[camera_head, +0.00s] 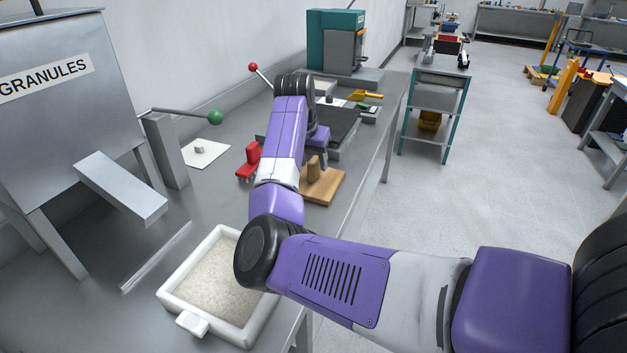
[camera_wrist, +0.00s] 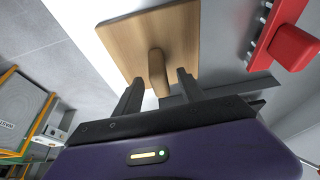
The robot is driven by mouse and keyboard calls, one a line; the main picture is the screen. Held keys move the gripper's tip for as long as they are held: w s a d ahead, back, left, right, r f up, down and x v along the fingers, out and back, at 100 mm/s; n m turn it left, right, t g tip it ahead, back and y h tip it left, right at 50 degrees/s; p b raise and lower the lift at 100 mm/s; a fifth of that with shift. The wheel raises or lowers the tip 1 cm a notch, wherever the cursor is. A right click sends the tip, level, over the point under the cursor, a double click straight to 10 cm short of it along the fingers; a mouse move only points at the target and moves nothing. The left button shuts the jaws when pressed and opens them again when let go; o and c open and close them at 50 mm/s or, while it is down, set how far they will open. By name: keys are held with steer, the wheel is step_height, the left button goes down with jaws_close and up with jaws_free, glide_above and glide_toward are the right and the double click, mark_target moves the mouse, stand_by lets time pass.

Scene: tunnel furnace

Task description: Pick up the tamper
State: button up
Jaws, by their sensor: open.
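The tamper is a flat square wooden board (camera_head: 328,190) with an upright rounded wooden handle (camera_head: 313,169). It lies on the grey bench near its right edge, partly hidden by my arm in the head view. In the wrist view the tamper (camera_wrist: 122,35) fills the upper middle, with its handle (camera_wrist: 157,68) pointing toward my gripper. My gripper (camera_wrist: 158,88) is open. Its two dark fingers stand on either side of the handle's near end, with a gap showing on both sides. In the head view, my arm mostly hides the fingers.
A red toothed tool (camera_head: 250,162) lies left of the tamper; it also shows in the wrist view (camera_wrist: 285,40). A white-rimmed tray of granules (camera_head: 185,272) is in front. A hopper (camera_head: 60,110) and a green-knobbed lever (camera_head: 215,117) stand left. Floor is clear right of the bench.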

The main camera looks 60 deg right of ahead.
steer(key=shift+x, duration=0.8)
steer(key=shift+c, duration=0.5)
jaws_close()
steer(key=shift+r, duration=0.1)
